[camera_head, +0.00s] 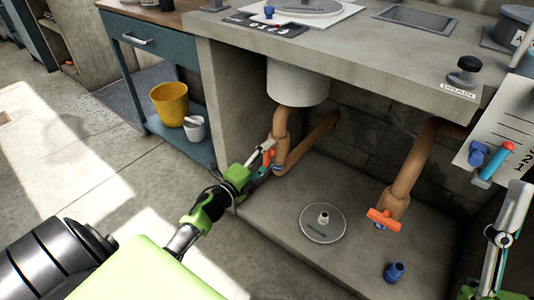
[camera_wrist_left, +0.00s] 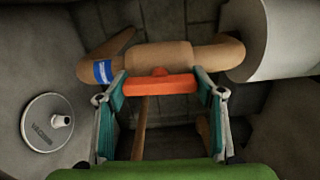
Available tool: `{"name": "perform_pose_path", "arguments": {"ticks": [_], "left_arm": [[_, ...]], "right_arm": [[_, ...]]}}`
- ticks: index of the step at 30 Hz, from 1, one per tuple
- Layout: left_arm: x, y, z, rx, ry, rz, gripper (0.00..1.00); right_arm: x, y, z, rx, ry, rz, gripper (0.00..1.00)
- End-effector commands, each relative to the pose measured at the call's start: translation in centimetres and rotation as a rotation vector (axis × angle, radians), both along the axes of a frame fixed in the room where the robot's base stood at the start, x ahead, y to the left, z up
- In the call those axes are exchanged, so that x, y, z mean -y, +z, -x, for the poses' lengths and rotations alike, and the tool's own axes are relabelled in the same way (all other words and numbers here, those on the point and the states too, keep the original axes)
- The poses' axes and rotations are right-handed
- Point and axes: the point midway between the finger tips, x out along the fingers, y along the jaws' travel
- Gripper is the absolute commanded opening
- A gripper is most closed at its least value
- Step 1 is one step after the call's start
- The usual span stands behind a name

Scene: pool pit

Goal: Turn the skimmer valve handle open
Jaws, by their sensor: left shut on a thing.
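An orange valve handle (camera_head: 268,158) is on the left tan pipe (camera_head: 281,122), below a white round body (camera_head: 297,87) under the counter. In the left wrist view the handle (camera_wrist_left: 160,84) lies roughly parallel to the pipe (camera_wrist_left: 165,54), which has a blue band label, too small to read. My left gripper (camera_head: 262,166) is shut on this handle. In the left wrist view its two fingers (camera_wrist_left: 162,92) are at the handle's two ends. My right gripper (camera_head: 497,250) shows only partly at the right edge; its fingers are not clear.
A second orange handle (camera_head: 384,219) is on the right pipe (camera_head: 404,180). A round plate with a knob (camera_head: 323,224) and a blue fitting (camera_head: 395,272) rest on the concrete slab (camera_head: 275,215). The counter (camera_head: 400,70) overhangs the pipes. A yellow bucket (camera_head: 170,103) is at left.

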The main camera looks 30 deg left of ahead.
Motion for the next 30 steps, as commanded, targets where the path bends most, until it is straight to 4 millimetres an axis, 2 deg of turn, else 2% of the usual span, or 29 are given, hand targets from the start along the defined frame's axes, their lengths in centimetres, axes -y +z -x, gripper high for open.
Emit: {"name": "perform_pose_path", "arguments": {"ticks": [6,20,21,23,30], "left_arm": [[-0.1,0.1,0.0,-0.004,0.003,0.055,0.4],[-0.1,0.0,0.0,-0.005,0.003,0.069,0.4],[-0.2,0.1,0.0,-0.004,0.003,0.069,0.64],[-0.1,0.0,0.0,-0.005,0.003,0.069,0.79],[-0.1,0.0,0.0,-0.005,0.001,0.067,0.79]], "right_arm": [[-0.3,-1.2,-1.7,-0.095,-0.006,0.029,0.45],[-0.4,-1.6,-2.1,-0.118,-0.007,0.036,0.45],[-0.4,-1.6,-2.1,-0.118,-0.007,0.036,0.45],[-0.4,-1.6,-2.1,-0.118,-0.007,0.036,0.45],[-0.3,-1.6,-2.1,-0.117,-0.008,0.036,0.45]]}}
